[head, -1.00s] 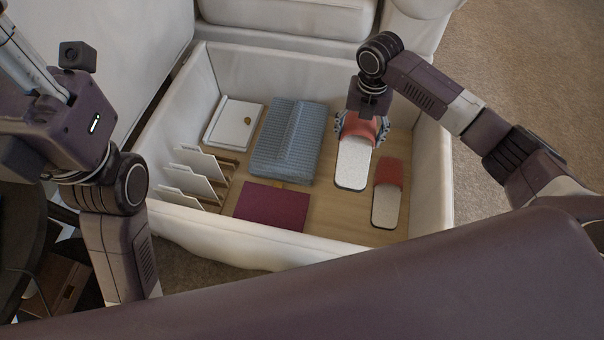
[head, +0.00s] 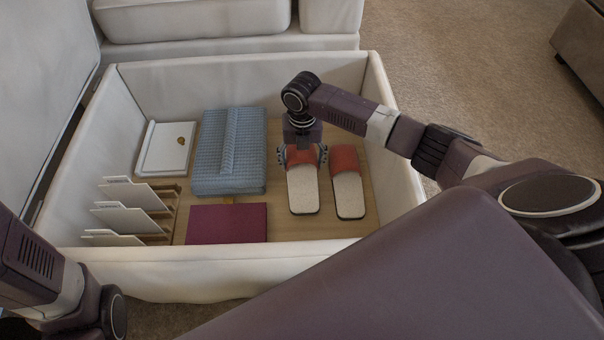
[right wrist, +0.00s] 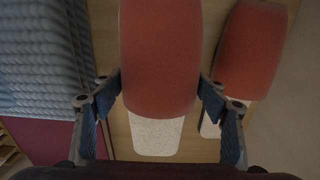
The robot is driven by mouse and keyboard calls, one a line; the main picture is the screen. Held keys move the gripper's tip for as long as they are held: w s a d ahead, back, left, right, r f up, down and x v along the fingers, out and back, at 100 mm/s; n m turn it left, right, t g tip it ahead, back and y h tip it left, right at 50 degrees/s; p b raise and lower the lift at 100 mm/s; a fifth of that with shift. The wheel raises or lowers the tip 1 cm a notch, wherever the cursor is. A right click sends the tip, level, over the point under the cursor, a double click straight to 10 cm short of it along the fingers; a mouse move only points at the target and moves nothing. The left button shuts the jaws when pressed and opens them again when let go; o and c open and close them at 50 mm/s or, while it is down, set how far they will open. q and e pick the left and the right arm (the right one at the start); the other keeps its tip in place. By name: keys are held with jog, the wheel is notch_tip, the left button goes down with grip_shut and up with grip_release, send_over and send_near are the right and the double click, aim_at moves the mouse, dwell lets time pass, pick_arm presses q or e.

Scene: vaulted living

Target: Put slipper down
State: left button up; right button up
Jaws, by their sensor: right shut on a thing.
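A slipper with a red upper and pale sole (head: 303,190) is between the fingers of my right gripper (head: 303,155). The gripper is shut on its red upper from above; the right wrist view shows a finger at each side of the slipper (right wrist: 160,60). A matching slipper (head: 348,194) lies on the wooden bottom of the open white storage box (head: 190,255), just right of the held one and roughly parallel. It also shows in the right wrist view (right wrist: 250,50). I cannot tell whether the held slipper touches the bottom. My left gripper is out of view.
Left of the slippers are a folded blue-grey blanket (head: 228,165) and a dark red flat item (head: 227,224). A white flat case (head: 166,150) and upright white folders (head: 125,210) are farther left.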

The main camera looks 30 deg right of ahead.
aim_at(302, 171)
notch_tip(302, 171, down, 4)
jog(key=b, duration=0.2)
jog(key=shift+b, duration=0.35)
jog(key=shift+f, duration=0.25)
jog(key=shift+r, duration=0.1)
jog(key=o, duration=1.2)
